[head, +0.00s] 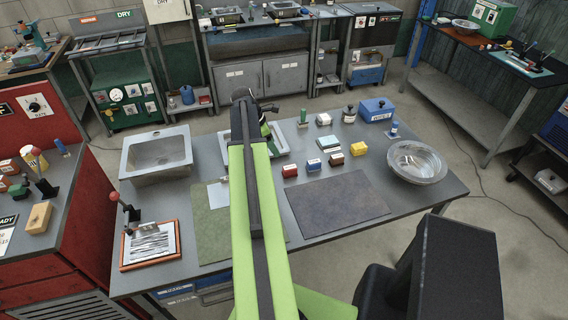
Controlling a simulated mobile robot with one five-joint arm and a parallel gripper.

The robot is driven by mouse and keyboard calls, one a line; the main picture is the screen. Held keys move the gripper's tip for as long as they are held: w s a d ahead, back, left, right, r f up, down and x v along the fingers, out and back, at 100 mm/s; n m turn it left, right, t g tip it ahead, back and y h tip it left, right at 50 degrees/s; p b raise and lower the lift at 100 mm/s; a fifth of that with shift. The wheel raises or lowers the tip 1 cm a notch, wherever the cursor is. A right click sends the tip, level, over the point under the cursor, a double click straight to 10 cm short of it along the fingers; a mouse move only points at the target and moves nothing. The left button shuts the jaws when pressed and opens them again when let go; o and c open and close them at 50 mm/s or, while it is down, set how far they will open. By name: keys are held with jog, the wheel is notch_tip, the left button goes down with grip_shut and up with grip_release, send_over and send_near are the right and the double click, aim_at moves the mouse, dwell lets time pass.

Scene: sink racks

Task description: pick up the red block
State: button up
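A small red block (290,170) with a pale label sits on the grey table, just behind the dark mat and right of my green arm. My arm reaches forward over the table. The dark end of my arm, with my gripper (266,118), is beyond and left of the red block, apart from it. My gripper's fingers are too small and partly hidden to tell whether they are open.
A dark mat (335,196) lies in front of the row. A metal bowl (416,162) stands at the right. A blue box (377,109), small bottles and pale blocks stand behind. A metal basin (156,154) and a clipboard tray (150,245) are at the left.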

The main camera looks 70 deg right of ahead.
jog(key=b, duration=1.2)
send_near(289, 167)
jog(key=x, duration=0.6)
jog(key=shift+w+a+f, duration=0.1)
jog(key=shift+w+f, duration=0.05)
jog(key=shift+f, duration=0.05)
jog(key=b+x, duration=0.4)
jog(key=x, duration=0.1)
jog(key=shift+s+f, duration=0.15)
jog(key=shift+s, duration=0.05)
jog(key=shift+r, duration=0.2)
grip_shut()
